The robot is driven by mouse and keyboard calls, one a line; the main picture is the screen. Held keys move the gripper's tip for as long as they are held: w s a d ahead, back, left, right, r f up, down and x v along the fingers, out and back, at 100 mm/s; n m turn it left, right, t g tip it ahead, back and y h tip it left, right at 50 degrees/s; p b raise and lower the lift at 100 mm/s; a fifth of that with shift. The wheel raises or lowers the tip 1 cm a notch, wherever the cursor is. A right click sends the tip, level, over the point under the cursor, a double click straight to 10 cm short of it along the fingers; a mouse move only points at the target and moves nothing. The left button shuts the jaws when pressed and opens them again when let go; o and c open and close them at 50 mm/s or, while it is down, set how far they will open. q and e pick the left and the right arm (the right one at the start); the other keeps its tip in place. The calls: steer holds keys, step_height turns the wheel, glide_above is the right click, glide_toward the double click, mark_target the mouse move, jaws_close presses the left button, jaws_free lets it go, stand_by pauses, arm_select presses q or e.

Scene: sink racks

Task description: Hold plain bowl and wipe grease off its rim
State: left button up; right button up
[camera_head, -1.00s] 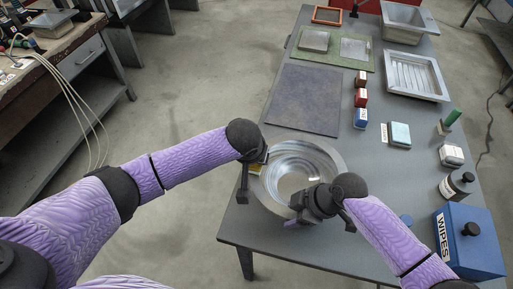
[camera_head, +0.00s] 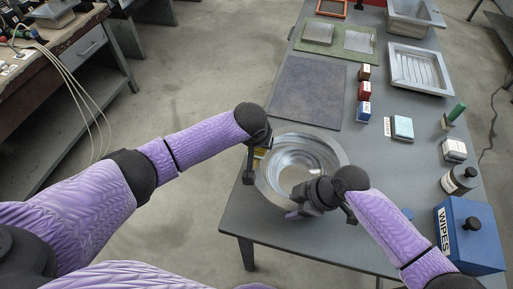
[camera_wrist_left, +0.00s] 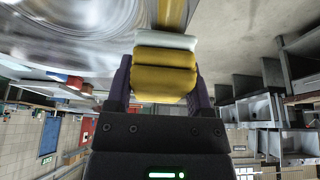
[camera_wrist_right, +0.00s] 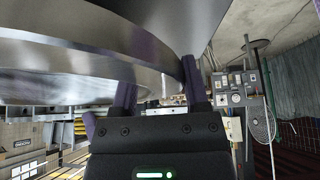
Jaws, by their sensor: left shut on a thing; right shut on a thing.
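The plain bowl (camera_head: 300,150) is shiny metal and sits near the front left edge of the grey table. My right gripper (camera_head: 305,196) is shut on its near right rim; the right wrist view shows the metal wall (camera_wrist_right: 130,75) between the fingers. My left gripper (camera_head: 251,163) is at the bowl's left rim, shut on a yellow sponge (camera_head: 261,153). In the left wrist view the sponge (camera_wrist_left: 165,70) has a pale upper layer and lies against or very near the rim; I cannot tell if it touches. No grease is clearly visible.
A blue wipes box (camera_head: 468,238), a dark bottle (camera_head: 459,181) and a pale blue block (camera_head: 402,127) stand on the right. A dark mat (camera_head: 305,92) lies behind the bowl, with small labelled blocks (camera_head: 364,90) beside it. Metal trays (camera_head: 418,68) stand at the back.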

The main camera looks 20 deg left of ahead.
arm_select(q)
steer(key=shift+w+f, duration=0.2)
steer(key=shift+w, duration=0.6)
steer(key=shift+w+r, duration=0.15)
steer(key=shift+r, duration=3.75)
steer(key=shift+s+d, duration=0.1)
steer(key=shift+s, duration=0.1)
